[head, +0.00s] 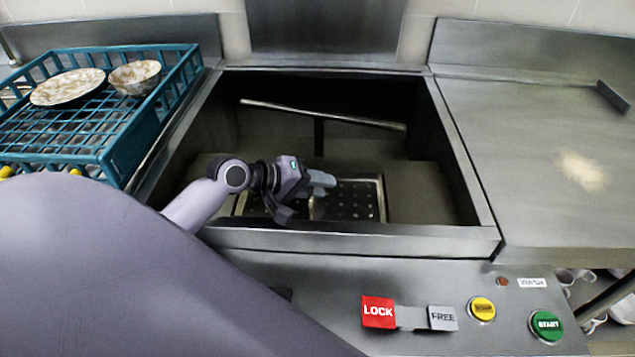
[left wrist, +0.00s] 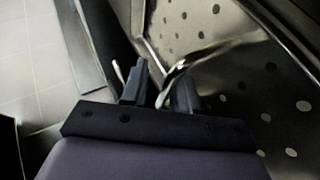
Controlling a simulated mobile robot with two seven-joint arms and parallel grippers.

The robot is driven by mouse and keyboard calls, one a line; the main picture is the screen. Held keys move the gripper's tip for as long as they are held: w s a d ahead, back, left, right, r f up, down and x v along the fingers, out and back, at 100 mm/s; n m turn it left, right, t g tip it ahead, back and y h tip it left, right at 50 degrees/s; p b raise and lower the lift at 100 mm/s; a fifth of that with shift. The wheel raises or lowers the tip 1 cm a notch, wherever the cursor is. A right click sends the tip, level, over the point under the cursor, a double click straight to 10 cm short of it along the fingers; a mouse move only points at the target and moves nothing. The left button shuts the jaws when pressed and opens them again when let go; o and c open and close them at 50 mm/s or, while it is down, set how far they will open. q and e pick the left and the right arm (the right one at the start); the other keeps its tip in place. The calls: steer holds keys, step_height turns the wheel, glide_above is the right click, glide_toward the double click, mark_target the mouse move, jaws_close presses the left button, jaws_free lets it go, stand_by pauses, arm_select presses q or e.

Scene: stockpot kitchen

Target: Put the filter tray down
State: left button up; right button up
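The filter tray (head: 362,203) is a dark metal tray with rows of round holes and a raised rim. It lies low inside the open metal chamber, looking roughly level; whether its underside touches the floor there is hidden. My left gripper (head: 305,196) is over the tray's left part. In the left wrist view, the perforated tray (left wrist: 225,55) fills the upper right. A bright curved handle (left wrist: 172,80) passes between the two fingers of my left gripper (left wrist: 160,88), which stand apart with a gap beside it. My right gripper is not in view.
The chamber's front wall (head: 350,240) rises before the tray. A metal spray arm (head: 322,114) spans the chamber above and behind it. LOCK (head: 378,312) and START (head: 546,325) controls sit in front.

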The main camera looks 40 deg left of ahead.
arm_select(q)
steer(key=shift+o, duration=0.2)
steer(key=shift+r, duration=0.15)
steer(key=shift+r, duration=0.3)
steer(key=v, duration=1.2)
steer(key=shift+r+p, duration=0.2)
steer(key=shift+p, duration=0.2)
